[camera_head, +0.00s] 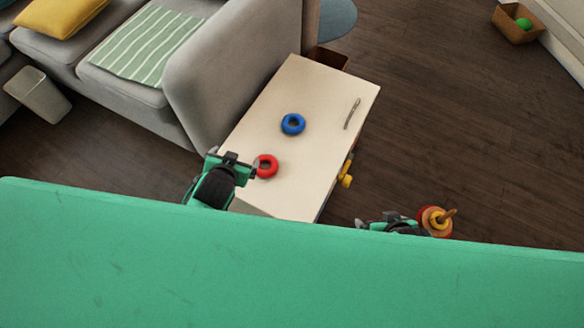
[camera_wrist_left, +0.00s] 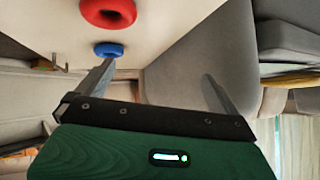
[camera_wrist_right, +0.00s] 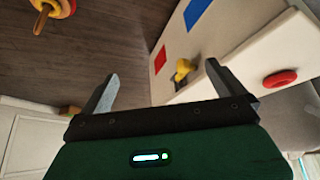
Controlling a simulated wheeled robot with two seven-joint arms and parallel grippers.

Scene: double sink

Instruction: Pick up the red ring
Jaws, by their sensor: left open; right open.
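The red ring (camera_head: 272,172) lies flat on the pale table near its left front edge. It also shows at the top of the left wrist view (camera_wrist_left: 108,20) and at the right of the right wrist view (camera_wrist_right: 281,79). My left gripper (camera_head: 238,162) is just left of the ring in the head view, open and empty, with the ring outside its fingers. In the left wrist view its jaws (camera_wrist_left: 157,82) are wide apart. My right gripper (camera_wrist_right: 161,72) is open and empty, off the table's right side, near the stacking toy.
A blue ring (camera_head: 293,132) and a thin grey handle-like piece (camera_head: 352,113) are on the table (camera_head: 325,90). A grey sofa (camera_head: 225,70) borders its left side. A stacking toy (camera_head: 435,222) stands to the right. Open wooden floor (camera_head: 450,120) lies beyond.

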